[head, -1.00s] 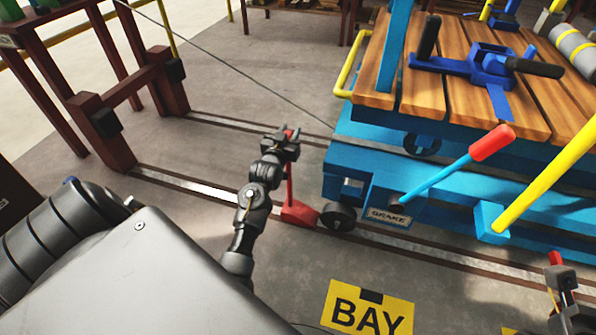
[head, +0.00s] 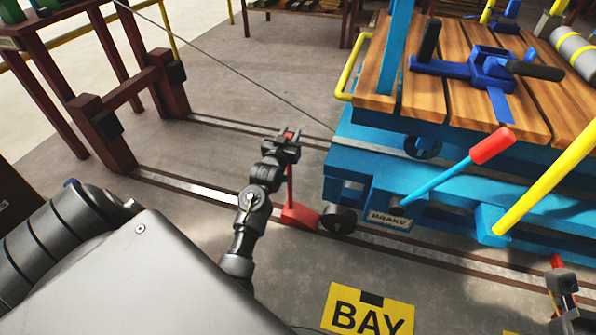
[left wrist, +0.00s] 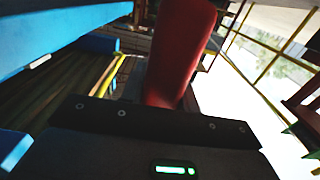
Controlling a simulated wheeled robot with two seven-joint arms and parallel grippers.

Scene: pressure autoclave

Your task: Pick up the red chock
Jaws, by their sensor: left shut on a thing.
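The red chock (head: 300,216) sits on the near rail, against or very close to the wheel (head: 338,218) of the blue cart. Its thin upright red handle rises to my left gripper (head: 288,138). My left gripper is shut on the top of the handle, and a bit of red shows between its fingers. In the left wrist view the red handle (left wrist: 180,50) fills the upper middle; the chock's base does not show there. My right gripper (head: 563,275) is at the lower right edge with a red piece at its tip; whether it grips this is unclear.
The blue cart (head: 350,155) with a wooden deck stands right of the chock, its red-tipped brake lever (head: 492,145) sticking out. A dark red rail stop (head: 170,85) stands left. A taut cable crosses behind the gripper. Floor around the rails is open.

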